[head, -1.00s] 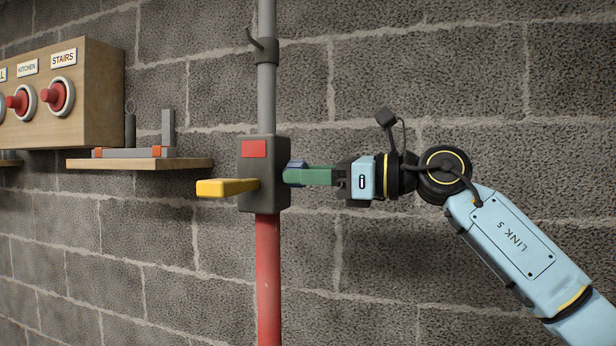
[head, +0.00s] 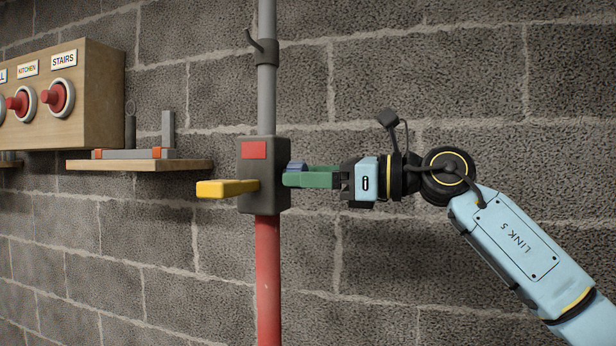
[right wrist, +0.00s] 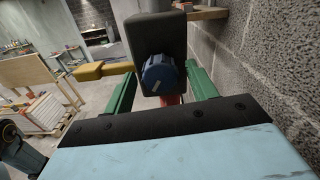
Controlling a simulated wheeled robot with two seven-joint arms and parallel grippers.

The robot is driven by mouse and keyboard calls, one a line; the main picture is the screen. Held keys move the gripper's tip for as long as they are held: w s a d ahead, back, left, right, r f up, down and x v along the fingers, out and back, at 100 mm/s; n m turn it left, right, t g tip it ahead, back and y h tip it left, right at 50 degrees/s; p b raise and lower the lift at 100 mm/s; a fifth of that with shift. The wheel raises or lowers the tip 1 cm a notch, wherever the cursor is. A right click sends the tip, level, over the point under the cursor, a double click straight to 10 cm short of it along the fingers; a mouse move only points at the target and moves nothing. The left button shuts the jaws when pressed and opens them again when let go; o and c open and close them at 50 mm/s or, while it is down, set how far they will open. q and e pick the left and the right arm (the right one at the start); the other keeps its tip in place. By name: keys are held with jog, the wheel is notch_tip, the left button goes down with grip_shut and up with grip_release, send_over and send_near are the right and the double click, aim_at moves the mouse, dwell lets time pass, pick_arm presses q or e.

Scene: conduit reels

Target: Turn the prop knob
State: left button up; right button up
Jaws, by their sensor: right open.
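The blue knob (right wrist: 160,73), with a pale mark on its face, sticks out of the right side of a dark box (head: 265,195) on a vertical pipe. In the head view only a little of the knob (head: 297,165) shows above a green finger. My right gripper (right wrist: 160,78) reaches in from the right, its green fingers on either side of the knob. It is open; in the right wrist view gaps show between the knob and both fingers. In the head view the near finger (head: 312,178) ends close to the box. My left gripper is not in view.
A yellow lever (head: 222,188) juts left from the box. The pipe is grey above (head: 266,95) and red below (head: 268,285). A wooden shelf (head: 140,166) and a panel with red buttons (head: 100,95) are at left. The block wall (head: 470,70) stands close behind.

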jog(key=b+v, duration=0.2)
jog(key=v, duration=1.1)
